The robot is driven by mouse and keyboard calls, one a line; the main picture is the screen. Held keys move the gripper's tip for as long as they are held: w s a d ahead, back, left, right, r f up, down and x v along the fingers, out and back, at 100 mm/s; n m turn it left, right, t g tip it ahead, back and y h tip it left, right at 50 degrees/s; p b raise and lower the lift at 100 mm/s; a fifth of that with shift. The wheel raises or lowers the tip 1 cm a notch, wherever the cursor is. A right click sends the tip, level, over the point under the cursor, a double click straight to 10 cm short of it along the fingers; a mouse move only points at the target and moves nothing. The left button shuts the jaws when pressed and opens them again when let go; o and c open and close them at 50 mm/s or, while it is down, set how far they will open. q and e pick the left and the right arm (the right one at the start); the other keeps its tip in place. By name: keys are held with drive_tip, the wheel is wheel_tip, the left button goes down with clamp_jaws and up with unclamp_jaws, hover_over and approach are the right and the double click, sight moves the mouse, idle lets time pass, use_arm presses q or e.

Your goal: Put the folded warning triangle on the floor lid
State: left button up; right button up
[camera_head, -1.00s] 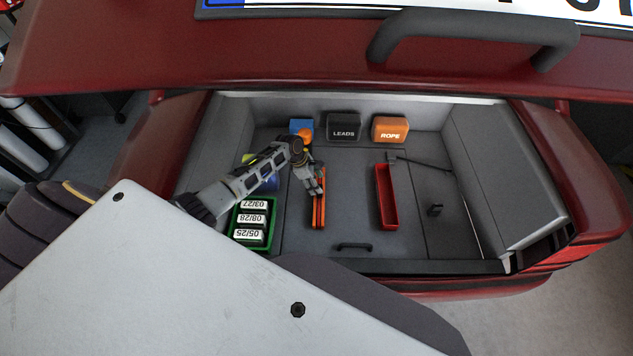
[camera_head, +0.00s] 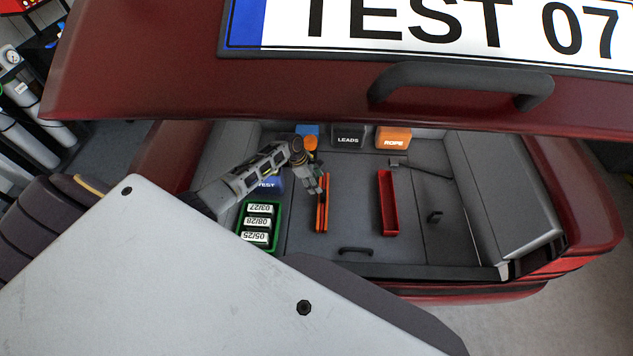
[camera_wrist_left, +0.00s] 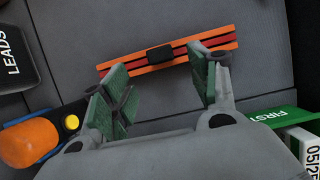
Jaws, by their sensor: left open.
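The folded warning triangle (camera_head: 322,210), an orange and red bar, lies flat on the dark grey boot floor. In the left wrist view the bar (camera_wrist_left: 140,64) shows a black clip at its middle. It lies beside a floor seam, on the panel that carries a black handle, which looks like the floor lid (camera_head: 350,225). My left gripper (camera_head: 317,190) is open and empty at the bar's far end. In the left wrist view its green-padded fingers (camera_wrist_left: 165,92) are spread, with the bar just beyond the tips. I cannot tell whether they touch it. My right gripper is out of view.
A red tray (camera_head: 388,205) sits right of the bar. A green crate (camera_head: 240,245) with labelled packs is at left. LEADS (camera_head: 347,138) and ROPE (camera_head: 394,139) boxes stand at the back. The raised tailgate (camera_head: 180,65) hangs above; bare floor lies between bar and red tray.

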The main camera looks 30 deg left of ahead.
use_arm(q)
drive_tip(key=shift+v, duration=1.2)
